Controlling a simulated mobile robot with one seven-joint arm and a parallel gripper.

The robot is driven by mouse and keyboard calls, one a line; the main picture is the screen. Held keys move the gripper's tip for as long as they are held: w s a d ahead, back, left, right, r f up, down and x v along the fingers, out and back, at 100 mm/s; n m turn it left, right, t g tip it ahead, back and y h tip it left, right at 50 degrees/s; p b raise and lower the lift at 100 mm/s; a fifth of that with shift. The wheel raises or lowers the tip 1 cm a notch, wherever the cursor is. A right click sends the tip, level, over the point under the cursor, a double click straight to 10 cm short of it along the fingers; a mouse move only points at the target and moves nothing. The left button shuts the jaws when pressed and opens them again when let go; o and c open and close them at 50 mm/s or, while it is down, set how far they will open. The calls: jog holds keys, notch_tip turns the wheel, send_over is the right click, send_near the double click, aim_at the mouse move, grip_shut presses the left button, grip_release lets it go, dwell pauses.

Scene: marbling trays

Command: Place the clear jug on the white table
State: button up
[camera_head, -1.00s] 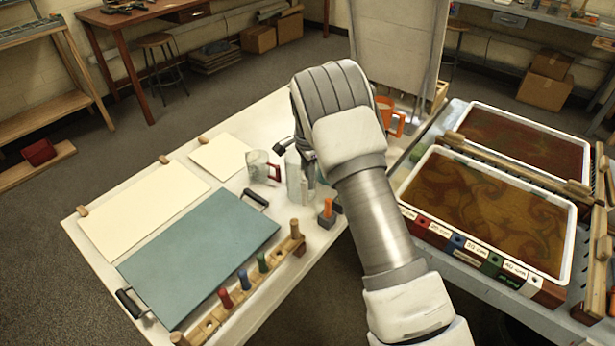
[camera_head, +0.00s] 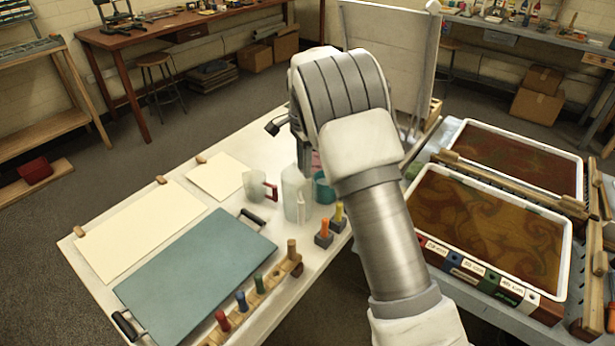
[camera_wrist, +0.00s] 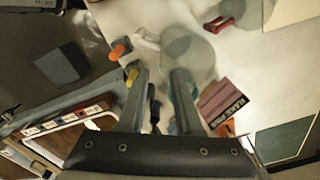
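The clear jug (camera_head: 293,196), tall and translucent with a pale handle, stands upright on the white table (camera_head: 262,262). It also shows in the wrist view (camera_wrist: 190,50), seen from above, just beyond the fingertips. My gripper (camera_wrist: 161,73) is open, with a gap between its two fingers and nothing held. In the head view the hand hangs above and behind the jug, and its fingers are mostly hidden. I cannot tell whether a finger touches the jug.
A smaller jug with a red handle (camera_head: 256,186) stands left of the clear jug. A teal cup (camera_head: 323,189) is close on its right, partly hidden by my arm. Orange and yellow pegs (camera_head: 324,232) stand in front. A blue-green board (camera_head: 195,265) and marbling trays (camera_head: 485,235) flank the area.

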jog(key=s+d+r+n+t+y, duration=0.1)
jog(key=s+d+r+n+t, duration=0.4)
jog(key=s+r, duration=1.2)
jog(key=s+d+n, duration=0.3)
jog(key=s+n, duration=0.1)
jog(key=s, duration=0.5)
jog(key=s+d+n+h, duration=0.1)
jog(key=s+d+n, duration=0.2)
jog(key=s, duration=0.7)
jog(key=shift+s+d+r+n, duration=0.2)
jog(key=shift+r+n, duration=0.2)
jog(key=shift+n, duration=0.3)
jog(key=shift+r+p, duration=1.15)
jog(key=shift+r, duration=0.05)
